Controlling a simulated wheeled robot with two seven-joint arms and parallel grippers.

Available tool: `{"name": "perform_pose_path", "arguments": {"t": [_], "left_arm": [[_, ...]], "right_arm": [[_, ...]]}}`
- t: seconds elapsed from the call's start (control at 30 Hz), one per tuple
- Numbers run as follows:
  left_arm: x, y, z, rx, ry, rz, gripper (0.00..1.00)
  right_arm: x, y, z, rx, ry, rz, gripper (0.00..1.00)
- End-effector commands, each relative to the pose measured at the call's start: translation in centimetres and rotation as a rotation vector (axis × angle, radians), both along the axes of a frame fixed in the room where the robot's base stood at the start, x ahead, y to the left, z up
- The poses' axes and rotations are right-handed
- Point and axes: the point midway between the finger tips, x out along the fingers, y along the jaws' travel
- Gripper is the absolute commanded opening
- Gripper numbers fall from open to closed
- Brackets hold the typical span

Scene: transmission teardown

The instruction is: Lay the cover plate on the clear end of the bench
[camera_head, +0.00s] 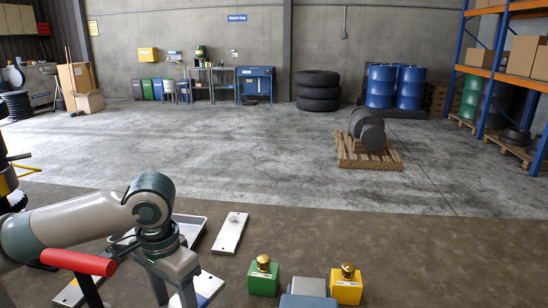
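My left gripper (172,290) points down over the bench (330,235) at the lower left. Its two fingers stand apart, but their tips are cut off or unclear at the bottom edge, so I cannot tell if anything is between them. A flat pale plate (230,232) with a small dark mark lies on the bench, right of my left wrist and apart from it. Another pale flat piece (207,286) shows beside the right finger, partly hidden. I cannot tell which is the cover plate.
A grey tray (193,228) lies behind my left arm, partly hidden. A green block (263,280) and a yellow block (346,288), each with a brass knob, stand at the front. A red bar (78,262) shows at left. The bench's right side is bare.

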Motion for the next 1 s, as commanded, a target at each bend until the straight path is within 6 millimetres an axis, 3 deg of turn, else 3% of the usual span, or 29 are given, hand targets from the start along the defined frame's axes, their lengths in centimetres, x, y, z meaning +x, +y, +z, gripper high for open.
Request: {"name": "perform_pose_path", "arguments": {"t": [0.3, 0.5, 1.0], "left_arm": [[0.0, 0.9, -0.3, -0.001, -0.001, 0.345, 0.12], [0.0, 1.2, -0.4, -0.001, -0.001, 0.477, 0.12], [0.0, 1.3, -0.5, -0.001, -0.001, 0.524, 0.12]], "right_arm": [[0.0, 0.1, 0.0, 0.001, -0.001, 0.000, 0.36], [0.0, 0.1, 0.0, 0.001, -0.001, 0.000, 0.36], [0.0, 0.1, 0.0, 0.001, -0.001, -0.001, 0.36]]}}
